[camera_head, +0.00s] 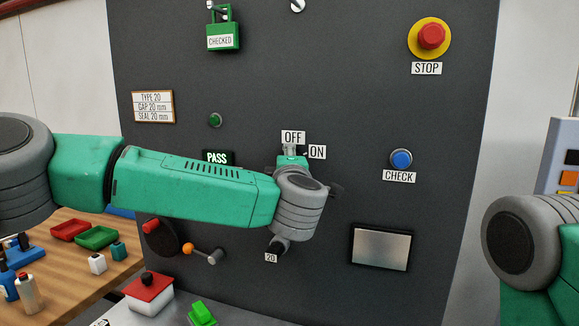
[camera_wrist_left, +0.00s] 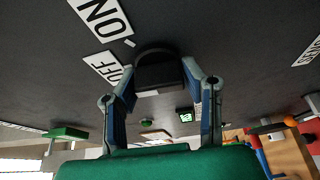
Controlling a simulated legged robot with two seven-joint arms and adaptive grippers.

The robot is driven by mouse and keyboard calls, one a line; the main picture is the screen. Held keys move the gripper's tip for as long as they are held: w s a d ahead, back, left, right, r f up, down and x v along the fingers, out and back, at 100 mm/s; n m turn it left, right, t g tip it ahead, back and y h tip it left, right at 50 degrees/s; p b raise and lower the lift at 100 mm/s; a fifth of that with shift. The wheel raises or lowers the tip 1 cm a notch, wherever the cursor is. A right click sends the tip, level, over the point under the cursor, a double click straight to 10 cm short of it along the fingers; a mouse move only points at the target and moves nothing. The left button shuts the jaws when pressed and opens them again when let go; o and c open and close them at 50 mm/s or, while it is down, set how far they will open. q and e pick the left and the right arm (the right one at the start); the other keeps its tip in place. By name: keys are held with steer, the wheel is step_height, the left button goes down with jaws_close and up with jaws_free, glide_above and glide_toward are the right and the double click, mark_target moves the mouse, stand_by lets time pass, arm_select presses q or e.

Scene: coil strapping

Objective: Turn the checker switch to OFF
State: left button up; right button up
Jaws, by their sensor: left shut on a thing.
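The checker switch is a dark knob (camera_wrist_left: 158,72) on the black panel, seen in the left wrist view. The OFF label (camera_wrist_left: 103,67) and the ON label (camera_wrist_left: 103,16) are beside it there. In the head view the OFF label (camera_head: 293,137) is above and the ON label (camera_head: 317,152) is to its right; my left wrist hides the knob. My left gripper (camera_wrist_left: 161,76) is shut on the knob, one finger on each side. I cannot tell clearly which label the knob points to. My right gripper is out of view.
The panel (camera_head: 400,105) also carries a red STOP button (camera_head: 431,36), a blue CHECK button (camera_head: 401,159), a green PASS sign (camera_head: 217,157), a green padlock (camera_head: 223,36) and a grey screen (camera_head: 381,247). A wooden table (camera_head: 65,269) with trays stands at the left.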

arm_select(q)
steer(key=shift+f+n, duration=0.3)
steer(key=shift+n, duration=0.2)
steer(key=o, duration=1)
steer(key=shift+o, duration=0.8)
steer(key=shift+a, duration=0.1)
steer(key=shift+a+r, duration=0.1)
steer(key=shift+s, duration=0.2)
steer(key=s+d, duration=0.1)
steer(key=s, duration=1)
steer(key=shift+s+d, duration=0.15)
